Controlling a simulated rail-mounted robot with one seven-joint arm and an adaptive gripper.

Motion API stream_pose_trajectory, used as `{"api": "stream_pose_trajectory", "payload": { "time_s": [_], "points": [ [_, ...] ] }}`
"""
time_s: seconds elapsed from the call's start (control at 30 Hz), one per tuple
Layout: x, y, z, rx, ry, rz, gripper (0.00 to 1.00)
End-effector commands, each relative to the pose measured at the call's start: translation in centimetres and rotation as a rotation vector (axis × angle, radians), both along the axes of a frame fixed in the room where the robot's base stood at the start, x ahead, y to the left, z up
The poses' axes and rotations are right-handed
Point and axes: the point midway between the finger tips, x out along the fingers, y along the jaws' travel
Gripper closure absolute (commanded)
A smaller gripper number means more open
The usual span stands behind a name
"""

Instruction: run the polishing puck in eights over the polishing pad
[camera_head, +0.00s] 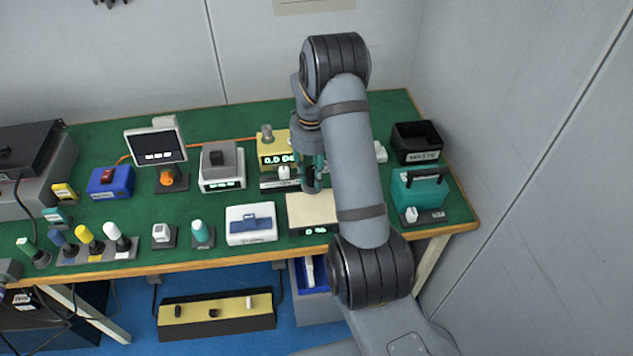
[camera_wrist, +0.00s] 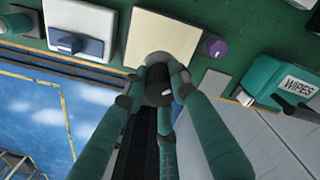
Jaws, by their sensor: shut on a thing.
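The polishing pad is a flat cream square (camera_head: 306,212) near the front of the green bench. It also shows in the wrist view (camera_wrist: 165,35). My gripper (camera_head: 312,178) points down at the pad's far edge in the head view. In the wrist view my gripper's teal fingers (camera_wrist: 158,86) are closed around a dark knob with a grey round part, which I take for the polishing puck (camera_wrist: 156,60). The puck overlaps the pad's lower edge in that view. Whether it touches the pad I cannot tell. In the head view the fingers and arm mostly hide the puck.
A white box with a blue top (camera_head: 250,224) stands left of the pad. A purple round thing (camera_wrist: 215,46) is right of the pad in the wrist view. A teal wipes box (camera_head: 418,190) and black waste bin (camera_head: 417,143) stand right. A yellow device (camera_head: 272,150) is behind.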

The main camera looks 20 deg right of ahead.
Motion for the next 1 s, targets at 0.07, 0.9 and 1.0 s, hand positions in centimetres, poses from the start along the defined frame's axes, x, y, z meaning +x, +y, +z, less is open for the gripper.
{"api": "stream_pose_trajectory", "payload": {
  "time_s": [0.07,0.9,1.0],
  "points": [
    [0.4,0.0,0.0,0.000,0.000,0.011,1.00],
    [0.5,0.0,-1.5,0.000,0.000,0.011,1.00],
    [0.4,0.0,-1.4,0.000,0.000,0.011,1.00]
  ]
}}
